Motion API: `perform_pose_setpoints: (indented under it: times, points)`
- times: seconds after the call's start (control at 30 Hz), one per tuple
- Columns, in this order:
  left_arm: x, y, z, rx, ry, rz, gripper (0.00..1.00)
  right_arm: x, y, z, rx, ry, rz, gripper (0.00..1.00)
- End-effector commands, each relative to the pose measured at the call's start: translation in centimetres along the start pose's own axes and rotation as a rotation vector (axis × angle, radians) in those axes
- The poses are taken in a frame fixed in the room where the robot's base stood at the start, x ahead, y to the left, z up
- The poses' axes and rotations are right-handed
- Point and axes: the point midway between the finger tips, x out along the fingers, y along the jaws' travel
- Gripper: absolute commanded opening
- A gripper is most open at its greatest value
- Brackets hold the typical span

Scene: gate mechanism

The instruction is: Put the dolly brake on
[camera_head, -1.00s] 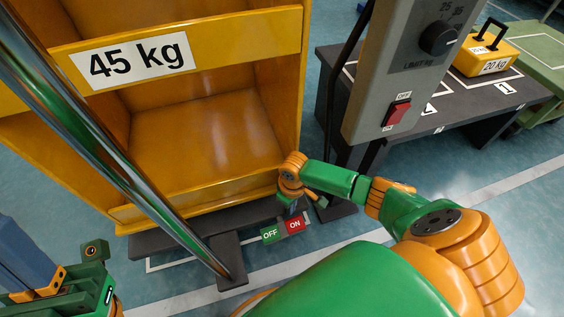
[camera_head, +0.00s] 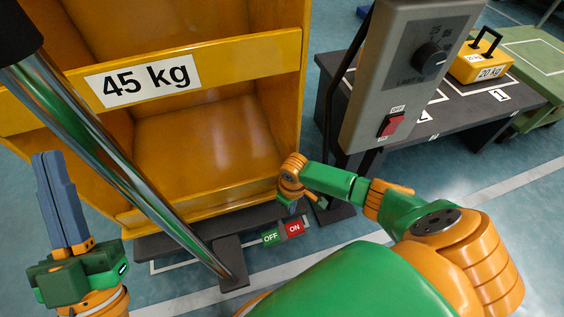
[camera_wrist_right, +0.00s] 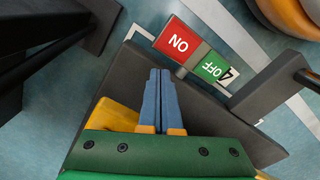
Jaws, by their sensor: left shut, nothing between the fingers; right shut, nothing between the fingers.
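The brake's sign, with a green OFF half (camera_head: 270,237) and a red ON half (camera_head: 294,228), sticks out at the dark dolly base (camera_head: 155,246) under the yellow 45 kg bin (camera_head: 205,150). In the right wrist view, the red ON half (camera_wrist_right: 178,40) and green OFF half (camera_wrist_right: 211,67) lie just past my fingertips. A small black mark shows beside OFF. My right gripper (camera_wrist_right: 160,73) is shut and empty, pointing at the sign; I cannot tell whether it touches. In the head view its fingers are mostly hidden. My left gripper (camera_head: 50,156) is shut and empty, pointing up at lower left.
A shiny metal post (camera_head: 140,180) slants down in front of the bin to a dark foot (camera_head: 230,262). A grey control box (camera_head: 400,80) with knob and red switch stands right of the bin. Behind it is a dark table (camera_head: 490,110) with a yellow 20 kg weight (camera_head: 481,60).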

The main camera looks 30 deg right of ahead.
Motion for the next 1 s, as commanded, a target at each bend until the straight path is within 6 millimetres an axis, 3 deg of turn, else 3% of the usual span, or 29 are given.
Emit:
perform_pose_setpoints:
  times: [0.47,1.0]
  points:
    - [-0.7,-0.6,5.4,0.002,-0.292,-0.016,0.00,-0.8,0.0,0.0,0.000,0.000,0.000,0.00]
    - [-3.6,-1.3,10.9,0.000,-0.624,-0.035,0.00,-1.6,0.0,0.0,0.000,0.000,-0.001,0.00]
